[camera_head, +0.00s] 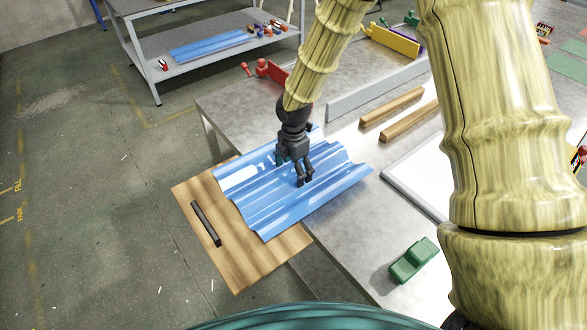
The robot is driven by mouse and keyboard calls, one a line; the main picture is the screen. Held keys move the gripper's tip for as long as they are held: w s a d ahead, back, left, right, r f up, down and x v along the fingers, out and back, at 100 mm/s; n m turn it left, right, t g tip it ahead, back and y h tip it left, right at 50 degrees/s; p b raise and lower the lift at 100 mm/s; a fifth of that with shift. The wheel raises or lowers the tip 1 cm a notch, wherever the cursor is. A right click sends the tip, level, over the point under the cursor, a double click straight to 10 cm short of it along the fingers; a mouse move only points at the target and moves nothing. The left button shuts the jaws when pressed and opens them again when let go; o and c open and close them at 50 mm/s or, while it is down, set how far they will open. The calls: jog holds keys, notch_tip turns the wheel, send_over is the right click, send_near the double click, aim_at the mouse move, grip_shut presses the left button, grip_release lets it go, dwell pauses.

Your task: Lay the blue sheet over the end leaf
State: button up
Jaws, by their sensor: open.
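The blue corrugated sheet (270,215) lies partly over the wooden end leaf (190,188) and partly over the grey table, covering the leaf's right part. The leaf's left and front parts are bare, with a dark bar (206,224) on them. My gripper (302,184) is over the middle of the sheet, pointing down, open, with nothing seen between its fingers. I cannot tell whether its fingertips touch the sheet. The sheet's far edge is partly hidden behind my gripper.
A green block (414,260) lies near the table's front edge. Two wooden bars (392,106), a grey rail (375,90) and a white board (420,172) lie to the right. Another blue sheet (208,47) lies on a shelf behind. The floor left of the leaf is clear.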

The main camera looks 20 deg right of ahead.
notch_tip(320, 180, up, 12)
dwell(0.6)
dwell(0.5)
